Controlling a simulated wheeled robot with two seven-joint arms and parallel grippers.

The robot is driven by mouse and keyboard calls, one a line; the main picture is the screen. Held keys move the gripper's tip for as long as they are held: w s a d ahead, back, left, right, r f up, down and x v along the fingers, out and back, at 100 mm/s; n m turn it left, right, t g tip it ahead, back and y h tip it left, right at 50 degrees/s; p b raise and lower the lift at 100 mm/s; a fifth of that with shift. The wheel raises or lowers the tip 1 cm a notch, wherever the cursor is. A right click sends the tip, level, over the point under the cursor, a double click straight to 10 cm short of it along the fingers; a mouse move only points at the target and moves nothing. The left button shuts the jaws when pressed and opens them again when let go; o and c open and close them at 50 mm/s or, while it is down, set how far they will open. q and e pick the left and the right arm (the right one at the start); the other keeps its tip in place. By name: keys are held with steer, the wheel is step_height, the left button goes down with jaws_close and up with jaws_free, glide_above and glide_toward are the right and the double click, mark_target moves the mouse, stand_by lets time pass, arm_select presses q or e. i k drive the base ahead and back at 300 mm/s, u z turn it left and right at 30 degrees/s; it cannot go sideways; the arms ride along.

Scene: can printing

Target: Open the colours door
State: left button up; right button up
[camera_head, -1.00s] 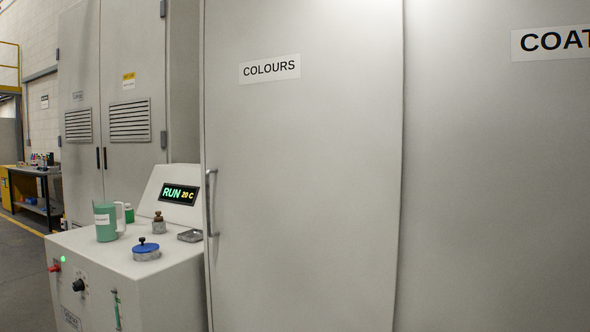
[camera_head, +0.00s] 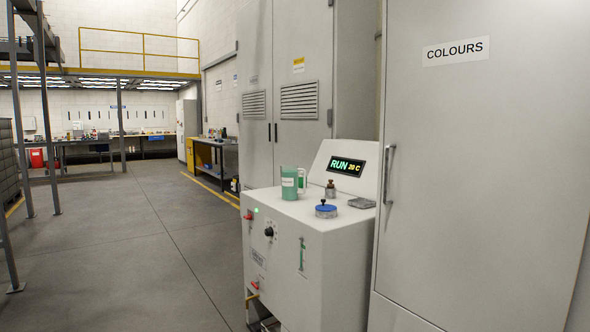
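The colours door (camera_head: 490,150) is a tall pale grey panel at the right of the head view, with a white COLOURS label (camera_head: 455,51) near its top. It looks closed, flush with the cabinet. Its vertical metal bar handle (camera_head: 388,174) sits at the door's left edge, just right of the white machine. Neither of my grippers shows in the view.
A white machine (camera_head: 305,255) with a RUN 20 C display stands left of the door. On it are a green jug (camera_head: 292,183), a blue-lidded pot (camera_head: 326,209) and small items. Grey louvred cabinets (camera_head: 290,90) stand behind. Open grey floor (camera_head: 130,250) lies left.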

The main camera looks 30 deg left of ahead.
mark_target(484, 218)
steer(key=u, duration=1)
steer(key=i, duration=0.65)
steer(key=u, duration=0.9)
steer(key=i, duration=1.3)
steer(key=z, duration=0.95)
steer(key=i, duration=0.95)
steer(key=z, duration=0.8)
